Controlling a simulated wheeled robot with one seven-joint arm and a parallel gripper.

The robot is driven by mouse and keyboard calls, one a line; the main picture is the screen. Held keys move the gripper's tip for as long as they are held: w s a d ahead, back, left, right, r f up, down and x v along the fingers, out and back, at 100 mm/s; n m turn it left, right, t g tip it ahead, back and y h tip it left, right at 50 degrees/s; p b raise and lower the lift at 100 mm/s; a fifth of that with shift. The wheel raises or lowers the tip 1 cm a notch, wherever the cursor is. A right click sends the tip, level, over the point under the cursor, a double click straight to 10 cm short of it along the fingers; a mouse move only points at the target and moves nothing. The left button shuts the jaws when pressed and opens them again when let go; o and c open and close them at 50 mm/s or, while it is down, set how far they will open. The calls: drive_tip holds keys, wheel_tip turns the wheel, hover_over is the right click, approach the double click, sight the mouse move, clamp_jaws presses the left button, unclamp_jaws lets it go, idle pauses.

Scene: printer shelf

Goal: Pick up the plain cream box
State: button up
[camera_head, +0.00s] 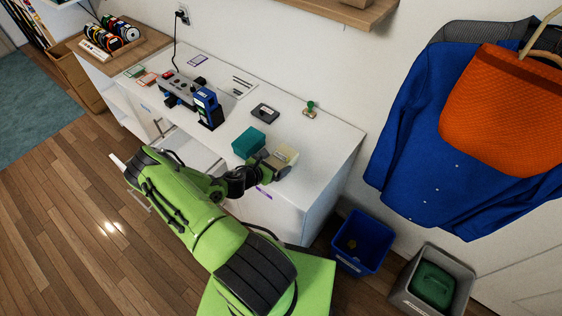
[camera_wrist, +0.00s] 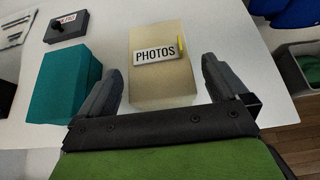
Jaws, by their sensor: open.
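A cream box (camera_wrist: 162,88) sits on the white counter, straight ahead of my gripper (camera_wrist: 160,72) in the wrist view. It is not plain there: a white label reading "PHOTOS" (camera_wrist: 155,54) is on it, with a small yellow piece at the label's right end. The cream box (camera_head: 287,154) also shows in the head view, partly hidden by my gripper (camera_head: 268,168). My gripper is open, with one finger toward each side of the box and nothing held. I cannot tell whether the fingers reach beside it.
A teal box (camera_wrist: 63,87) stands close on the left of the cream box. A dark case (camera_head: 265,113) and a green-handled stamp (camera_head: 310,108) lie behind. A blue bin (camera_head: 361,240) and a grey bin (camera_head: 433,282) stand on the floor at the right.

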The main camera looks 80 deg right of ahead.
sight(279, 159)
drive_tip(key=x, duration=0.5)
drive_tip(key=shift+d, duration=0.2)
drive_tip(key=shift+a+r, duration=0.1)
drive_tip(key=shift+c, duration=1)
drive_tip(key=c, duration=0.7)
